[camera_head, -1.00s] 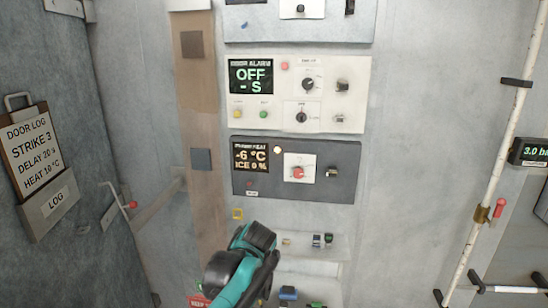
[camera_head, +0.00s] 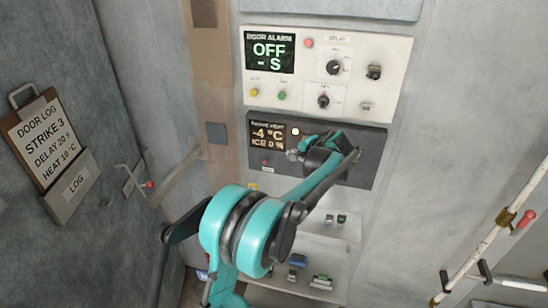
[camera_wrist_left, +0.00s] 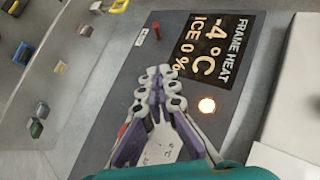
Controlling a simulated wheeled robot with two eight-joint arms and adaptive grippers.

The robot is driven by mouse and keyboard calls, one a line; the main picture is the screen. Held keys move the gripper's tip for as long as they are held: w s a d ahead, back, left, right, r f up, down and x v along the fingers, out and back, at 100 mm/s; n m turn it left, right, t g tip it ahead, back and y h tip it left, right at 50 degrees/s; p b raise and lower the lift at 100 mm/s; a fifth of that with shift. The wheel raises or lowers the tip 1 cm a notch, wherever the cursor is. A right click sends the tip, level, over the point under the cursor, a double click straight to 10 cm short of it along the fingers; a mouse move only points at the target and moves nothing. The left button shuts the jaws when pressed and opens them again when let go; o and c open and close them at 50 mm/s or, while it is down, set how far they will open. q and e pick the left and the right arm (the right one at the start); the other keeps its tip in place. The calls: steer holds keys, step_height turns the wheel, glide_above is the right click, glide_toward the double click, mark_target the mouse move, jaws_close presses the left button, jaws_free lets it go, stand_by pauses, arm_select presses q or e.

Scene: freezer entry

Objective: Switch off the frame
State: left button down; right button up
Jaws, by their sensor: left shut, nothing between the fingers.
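The frame heat panel (camera_head: 372,160) is dark grey, on the wall below the door alarm panel. Its display (camera_head: 268,135) reads -4 °C and ICE 0 %, and it also shows in the left wrist view (camera_wrist_left: 212,50). A pale lamp (camera_head: 295,131) beside the display is lit and glows in the wrist view (camera_wrist_left: 207,105). My left gripper (camera_head: 293,155) is shut and empty in front of the panel; its fingertips show in the wrist view (camera_wrist_left: 158,75). It mostly hides the white knob plate (camera_wrist_left: 163,150); a red sliver shows beside a finger. My right gripper is out of view.
The white door alarm panel (camera_head: 390,80) with several knobs and buttons is just above. A log board (camera_head: 45,140) hangs at left, and a white pipe (camera_head: 490,230) runs at right.

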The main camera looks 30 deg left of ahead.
arm_select(q)
steer(key=p, duration=0.1)
glide_toward(267, 161)
steer(key=w, duration=0.1)
steer(key=w+f, duration=0.1)
steer(key=w+a, duration=0.1)
steer(key=shift+w+a+f, duration=0.1)
steer(key=shift+w+f, duration=0.15)
steer(key=shift+w, duration=0.05)
steer(key=a+f, duration=0.1)
steer(key=s+a, duration=0.1)
steer(key=shift+s+a+f+p, duration=0.3)
steer(key=shift+s+f+p, duration=0.05)
steer(key=shift+p, duration=0.05)
steer(key=shift+f, duration=0.1)
